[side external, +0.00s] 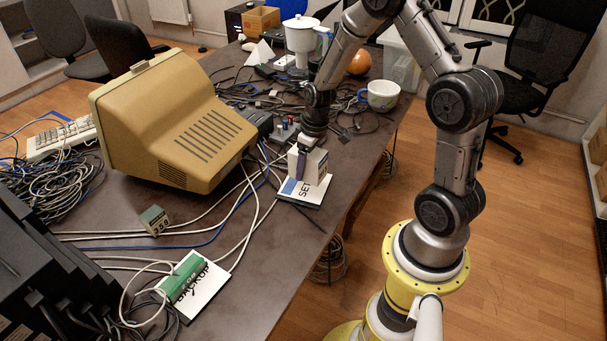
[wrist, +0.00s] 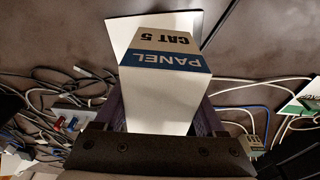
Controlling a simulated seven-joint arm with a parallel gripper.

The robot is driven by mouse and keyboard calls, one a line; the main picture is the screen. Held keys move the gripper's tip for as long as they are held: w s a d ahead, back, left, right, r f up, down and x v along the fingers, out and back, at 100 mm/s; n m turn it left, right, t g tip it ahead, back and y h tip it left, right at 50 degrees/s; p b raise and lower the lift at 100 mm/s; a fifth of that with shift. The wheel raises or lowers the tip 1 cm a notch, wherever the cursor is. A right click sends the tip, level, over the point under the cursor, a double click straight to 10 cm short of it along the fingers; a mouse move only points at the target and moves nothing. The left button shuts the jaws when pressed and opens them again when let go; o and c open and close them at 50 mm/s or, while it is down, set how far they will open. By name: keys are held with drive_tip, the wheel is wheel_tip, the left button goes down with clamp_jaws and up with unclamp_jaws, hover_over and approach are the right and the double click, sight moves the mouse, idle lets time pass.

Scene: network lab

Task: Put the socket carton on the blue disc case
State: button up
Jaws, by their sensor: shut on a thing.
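The socket carton (side external: 313,168) is a small white box. In the wrist view the socket carton (wrist: 160,85) shows a blue band reading PANEL and a face reading CAT 5. My gripper (side external: 308,151) is shut on its sides, and its dark fingers (wrist: 160,112) flank it. The blue disc case (side external: 312,197), flat, white and blue with partly covered lettering, lies directly under the carton near the table's right edge. In the wrist view the disc case (wrist: 124,27) shows behind the carton. I cannot tell whether the carton's underside touches it.
A beige monitor (side external: 178,125) stands left of my gripper. A green-and-white BACKUP case (side external: 205,285) lies at the front among pale cables. A small grey-green box (side external: 153,219) stands between them. A cup (side external: 381,95) stands beyond, near the table edge.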

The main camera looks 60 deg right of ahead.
drive_tip(key=shift+w+d+f, duration=0.2)
drive_tip(key=shift+w+f, duration=0.35)
drive_tip(key=shift+f, duration=1.7)
drive_tip(key=shift+f, duration=0.1)
drive_tip(key=o, duration=1.6)
drive_tip(key=shift+c, duration=0.2)
